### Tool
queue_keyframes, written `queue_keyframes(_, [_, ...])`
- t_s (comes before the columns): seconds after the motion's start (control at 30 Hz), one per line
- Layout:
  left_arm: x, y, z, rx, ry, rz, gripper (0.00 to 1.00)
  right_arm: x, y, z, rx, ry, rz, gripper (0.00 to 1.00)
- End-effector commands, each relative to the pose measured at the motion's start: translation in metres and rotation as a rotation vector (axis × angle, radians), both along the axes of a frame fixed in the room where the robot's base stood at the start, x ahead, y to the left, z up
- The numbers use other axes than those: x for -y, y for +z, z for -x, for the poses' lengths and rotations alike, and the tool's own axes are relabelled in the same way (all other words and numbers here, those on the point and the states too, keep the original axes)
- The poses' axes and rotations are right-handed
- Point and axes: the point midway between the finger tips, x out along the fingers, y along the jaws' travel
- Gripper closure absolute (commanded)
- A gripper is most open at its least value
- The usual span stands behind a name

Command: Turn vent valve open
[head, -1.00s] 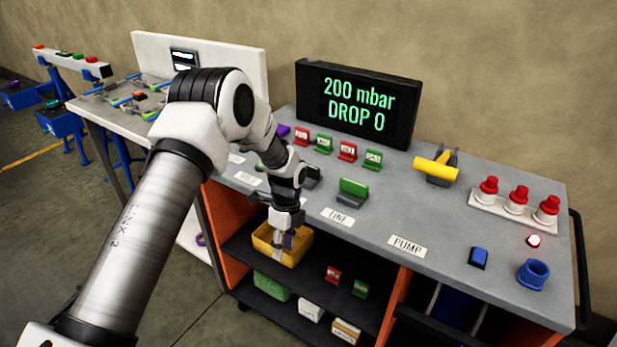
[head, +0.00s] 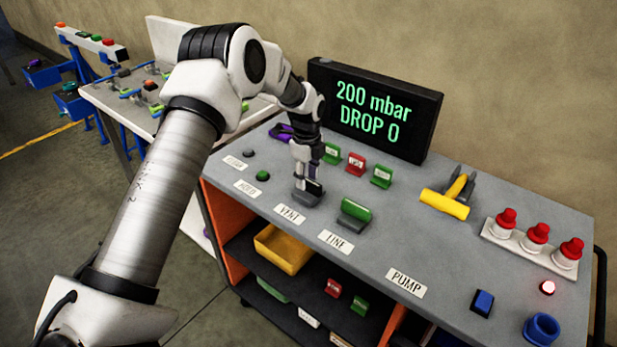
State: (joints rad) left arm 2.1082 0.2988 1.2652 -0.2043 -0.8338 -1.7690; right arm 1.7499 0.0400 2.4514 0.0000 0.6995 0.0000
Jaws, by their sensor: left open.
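The vent valve (head: 309,196) is a dark grey block with a black handle, standing on the grey cart top behind the VENT label (head: 290,214). My left gripper (head: 306,180) points down at this valve, its fingers at the handle. It is open; whether the fingers touch the handle I cannot tell. Part of the handle is hidden by the fingers. The line valve (head: 355,213), with a green handle, stands to the right behind the LINE label (head: 335,241). My right gripper is not in view.
A black display (head: 375,108) reads 200 mbar, DROP 0. Red and green tags (head: 356,163) stand behind the valves. A yellow-handled tool (head: 446,202), red-topped white pieces (head: 536,237), a lit red lamp (head: 547,287) and a blue cup (head: 541,329) are to the right.

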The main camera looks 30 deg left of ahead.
Motion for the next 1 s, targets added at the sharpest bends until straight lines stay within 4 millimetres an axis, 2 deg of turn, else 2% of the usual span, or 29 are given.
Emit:
queue_keyframes(0.13, [0.000, -0.019, 0.000, -0.002, 0.000, -0.001, 0.59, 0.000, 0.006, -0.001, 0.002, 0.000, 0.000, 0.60])
queue_keyframes(0.4, [0.000, -0.024, 0.000, 0.000, 0.000, -0.001, 0.59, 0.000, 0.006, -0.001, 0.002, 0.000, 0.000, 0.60])
queue_keyframes(0.47, [0.000, -0.024, 0.000, 0.000, 0.000, -0.001, 0.81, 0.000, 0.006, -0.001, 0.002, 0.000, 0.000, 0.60])
queue_keyframes(0.5, [0.000, -0.024, 0.000, 0.000, 0.000, -0.001, 0.95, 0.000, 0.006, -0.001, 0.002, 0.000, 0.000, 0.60])
queue_keyframes(0.53, [0.000, -0.024, 0.000, 0.000, 0.000, -0.001, 1.00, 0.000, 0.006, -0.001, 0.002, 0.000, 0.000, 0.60])
queue_keyframes(1.0, [0.000, -0.026, 0.001, -0.006, 0.022, 0.001, 1.00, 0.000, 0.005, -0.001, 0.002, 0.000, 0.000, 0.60])
